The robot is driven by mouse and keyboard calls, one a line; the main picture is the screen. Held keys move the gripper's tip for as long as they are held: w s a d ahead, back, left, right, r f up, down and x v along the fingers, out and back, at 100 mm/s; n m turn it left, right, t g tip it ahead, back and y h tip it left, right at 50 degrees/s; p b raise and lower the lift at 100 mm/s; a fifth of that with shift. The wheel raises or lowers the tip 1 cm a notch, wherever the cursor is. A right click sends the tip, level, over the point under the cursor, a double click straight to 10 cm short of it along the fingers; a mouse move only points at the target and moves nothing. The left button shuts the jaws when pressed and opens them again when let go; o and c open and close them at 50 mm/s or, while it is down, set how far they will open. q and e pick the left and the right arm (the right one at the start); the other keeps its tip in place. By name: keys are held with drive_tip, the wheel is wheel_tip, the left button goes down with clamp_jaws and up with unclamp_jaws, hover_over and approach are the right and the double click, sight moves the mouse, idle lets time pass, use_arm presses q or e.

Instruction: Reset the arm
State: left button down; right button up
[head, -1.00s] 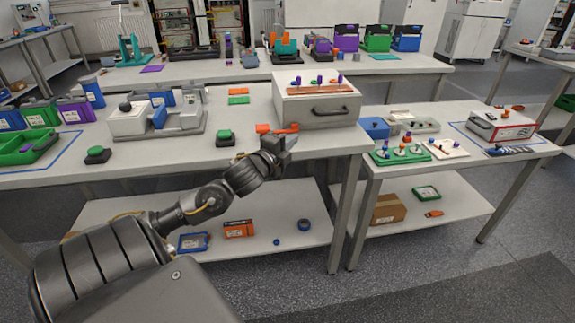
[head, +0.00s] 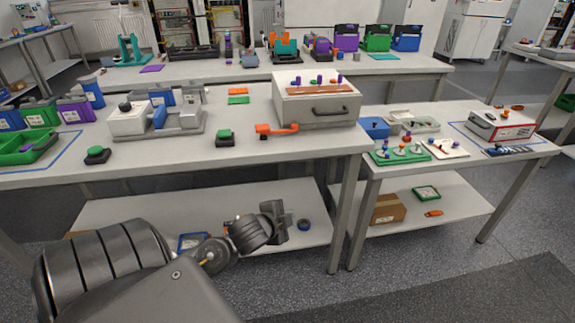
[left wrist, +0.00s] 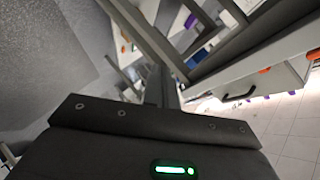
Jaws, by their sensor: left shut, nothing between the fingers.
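My left arm comes in from the lower left of the head view. Its gripper (head: 280,222) is now low, in front of the lower shelf and below the front edge of the main table (head: 60,181). The gripper is shut with nothing in it and touches no object that I can see. In the left wrist view the dark gripper body (left wrist: 160,135) fills the bottom, with a green light on it. My right gripper is not in view.
The main table holds a white drawer box (head: 315,105), an orange lever (head: 277,129), a green button (head: 225,137) and a grey-white machine (head: 155,118). A side table (head: 370,172) stands to the right. The lower shelf (head: 120,212) lies behind my arm. Open floor is at lower right.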

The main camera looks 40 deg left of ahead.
use_arm(q)
drive_tip(key=shift+s+d+f+n+g, duration=0.2)
drive_tip(key=shift+s+d+f, duration=0.2)
drive_tip(key=shift+s+f, duration=0.15)
drive_tip(key=shift+s+d+f+n+g, duration=0.2)
drive_tip(key=shift+s+d+f, duration=0.2)
drive_tip(key=shift+f, duration=0.2)
drive_tip(key=shift+r, duration=0.1)
